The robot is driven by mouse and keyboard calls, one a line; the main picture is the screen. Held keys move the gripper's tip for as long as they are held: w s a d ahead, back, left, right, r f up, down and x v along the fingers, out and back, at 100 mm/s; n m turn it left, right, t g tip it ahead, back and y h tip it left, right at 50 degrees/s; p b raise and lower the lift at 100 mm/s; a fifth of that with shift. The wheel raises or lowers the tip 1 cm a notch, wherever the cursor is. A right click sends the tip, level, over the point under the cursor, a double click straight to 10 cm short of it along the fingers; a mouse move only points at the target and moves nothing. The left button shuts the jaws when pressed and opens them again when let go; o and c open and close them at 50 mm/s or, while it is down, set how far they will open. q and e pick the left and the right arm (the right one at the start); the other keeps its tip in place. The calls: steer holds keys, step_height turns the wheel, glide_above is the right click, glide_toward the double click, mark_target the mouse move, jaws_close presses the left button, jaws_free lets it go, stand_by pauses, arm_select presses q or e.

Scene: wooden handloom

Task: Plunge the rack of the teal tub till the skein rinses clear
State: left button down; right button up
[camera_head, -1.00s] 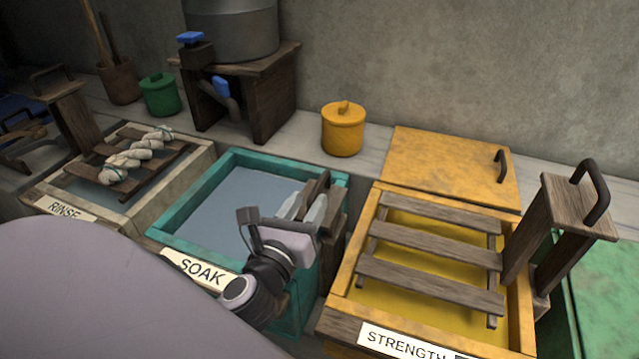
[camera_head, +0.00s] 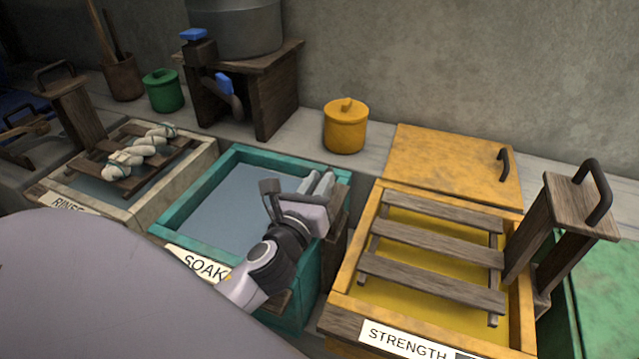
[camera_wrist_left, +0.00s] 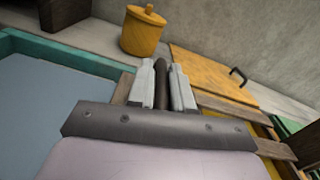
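The teal tub (camera_head: 190,209), labelled SOAK, holds grey-blue water; no rack slats show in it. A wooden post (camera_head: 337,212) stands at its right side, mostly behind my left gripper (camera_head: 318,184). In the left wrist view my left gripper (camera_wrist_left: 163,84) has its pale fingers on both sides of a dark bar-shaped handle (camera_wrist_left: 162,78), with hardly any gap. Its far end is hidden. A pale twisted skein with teal ties (camera_head: 140,152) lies on the slatted rack of the RINSE tub at the left. My right gripper is out of view.
The yellow STRENGTH tub (camera_head: 345,290) with a slatted rack and upright handle (camera_head: 597,190) stands close on the right. A yellow lidded pot (camera_head: 345,128) and yellow lid board (camera_head: 440,160) lie behind. A metal vat (camera_head: 235,30) stands on a wooden stand at the back.

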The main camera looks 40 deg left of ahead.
arm_select(q)
steer(key=shift+d+f+b, duration=0.2)
steer(key=shift+f+b, duration=1.35)
steer(key=shift+f, duration=0.85)
steer(key=c, duration=1.1)
jaws_free()
steer(key=v, duration=0.5)
steer(key=shift+s+d, duration=0.1)
steer(key=shift+s, duration=0.3)
steer(key=shift+s+d+b, duration=0.15)
steer(key=shift+s+b, duration=0.15)
steer(key=shift+s, duration=0.4)
